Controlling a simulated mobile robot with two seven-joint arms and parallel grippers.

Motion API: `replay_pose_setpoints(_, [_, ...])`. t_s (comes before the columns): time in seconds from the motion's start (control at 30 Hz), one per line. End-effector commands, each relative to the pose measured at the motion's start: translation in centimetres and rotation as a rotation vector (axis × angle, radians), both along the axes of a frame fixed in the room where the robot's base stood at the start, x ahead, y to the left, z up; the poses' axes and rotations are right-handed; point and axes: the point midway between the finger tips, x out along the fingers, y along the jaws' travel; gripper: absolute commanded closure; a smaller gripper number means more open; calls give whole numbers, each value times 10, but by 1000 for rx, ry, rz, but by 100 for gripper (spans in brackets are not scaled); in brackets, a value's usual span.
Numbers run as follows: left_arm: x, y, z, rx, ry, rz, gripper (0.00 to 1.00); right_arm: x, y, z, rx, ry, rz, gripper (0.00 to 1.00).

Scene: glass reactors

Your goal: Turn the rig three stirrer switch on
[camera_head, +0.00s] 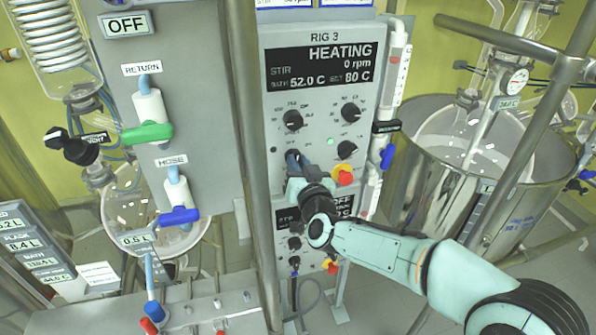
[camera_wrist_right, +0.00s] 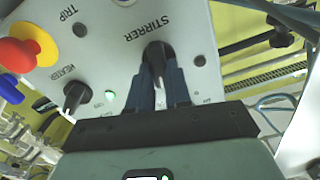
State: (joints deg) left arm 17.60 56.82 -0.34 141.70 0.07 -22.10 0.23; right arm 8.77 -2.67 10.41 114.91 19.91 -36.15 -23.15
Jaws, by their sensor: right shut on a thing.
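The rig 3 control box (camera_head: 268,110) faces me; its display (camera_head: 320,66) reads HEATING, 0 rpm, bath 52.0 C and set 80 C. My right gripper (camera_head: 295,162) reaches its lower left knob. In the right wrist view, the black stirrer switch (camera_wrist_right: 158,58) sits under the printed word STIRRER, shown upside down. My right gripper's two dark fingers (camera_wrist_right: 160,84) are shut on this switch, one on each side. The fingers hide part of the knob, so its exact setting is hard to read. My left gripper is not in view.
The heater knob (camera_head: 347,149) and the red-and-yellow trip button (camera_head: 344,176) are close to the right of my gripper. A green lamp (camera_head: 330,141) is lit above. A second control box (camera_head: 285,218) sits below. A metal post (camera_head: 246,130) stands left of the box.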

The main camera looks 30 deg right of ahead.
Motion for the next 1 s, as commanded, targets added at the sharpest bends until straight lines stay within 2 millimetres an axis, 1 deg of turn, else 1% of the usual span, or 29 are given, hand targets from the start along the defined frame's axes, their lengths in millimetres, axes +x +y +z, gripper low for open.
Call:
replay_pose_setpoints(0.03, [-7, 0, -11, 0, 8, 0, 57, -1, 0, -4, 39, -13, 0, 100])
replay_pose_setpoints(0.1, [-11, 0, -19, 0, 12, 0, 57, -1, 0, -4, 103, -29, 0, 100])
replay_pose_setpoints(0.4, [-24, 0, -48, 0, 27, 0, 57, -1, -2, -3, 380, -94, 0, 100])
replay_pose_setpoints(0.7, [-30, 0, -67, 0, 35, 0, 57, -1, -3, -3, 619, -152, 1, 100])
replay_pose_setpoints(1.0, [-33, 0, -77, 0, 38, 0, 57, -1, -3, -3, 762, -184, 0, 100])
